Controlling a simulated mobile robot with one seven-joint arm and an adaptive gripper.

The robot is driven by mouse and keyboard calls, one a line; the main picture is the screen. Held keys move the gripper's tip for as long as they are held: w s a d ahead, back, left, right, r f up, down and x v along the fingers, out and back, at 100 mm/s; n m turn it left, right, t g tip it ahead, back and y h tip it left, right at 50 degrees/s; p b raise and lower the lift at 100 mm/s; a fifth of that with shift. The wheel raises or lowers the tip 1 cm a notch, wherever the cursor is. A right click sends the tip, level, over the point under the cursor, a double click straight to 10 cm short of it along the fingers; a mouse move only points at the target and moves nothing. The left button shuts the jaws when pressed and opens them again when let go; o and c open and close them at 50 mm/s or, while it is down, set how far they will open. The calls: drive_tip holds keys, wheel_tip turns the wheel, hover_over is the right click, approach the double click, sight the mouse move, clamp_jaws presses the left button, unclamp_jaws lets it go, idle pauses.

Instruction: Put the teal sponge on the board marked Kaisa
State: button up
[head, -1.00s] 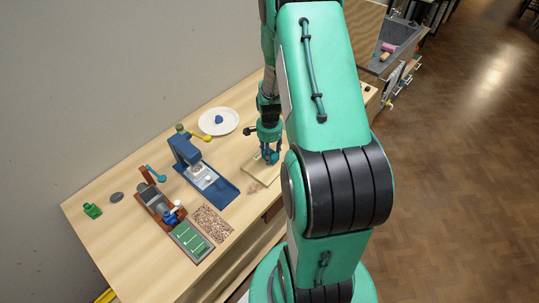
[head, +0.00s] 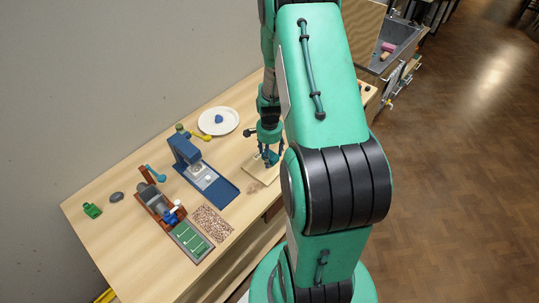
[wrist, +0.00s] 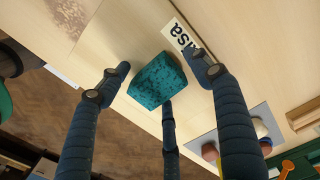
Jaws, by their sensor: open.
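The teal sponge (wrist: 157,82) lies on pale wood in the wrist view, close beside a white label (wrist: 184,37) whose visible letters read "isa"; a fingertip hides part of the label. In the head view the pale board (head: 255,172) lies at the table's near right edge, below my gripper (head: 269,160). My gripper, also in the wrist view (wrist: 163,78), is open, its fingers spread around the sponge. The left and right fingertips stand apart from it. The third finger is near its lower edge; whether it touches I cannot tell.
A blue machine (head: 188,152) stands left of the board. A white plate (head: 231,125) with a blue lump is behind it. A speckled mat (head: 211,222) and a green tray (head: 191,242) lie at the near left. Bare tabletop lies between the blue machine and the board.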

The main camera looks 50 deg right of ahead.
drive_tip(key=shift+r, duration=0.15)
wheel_tip(320, 180, up, 12)
idle(0.6)
idle(0.6)
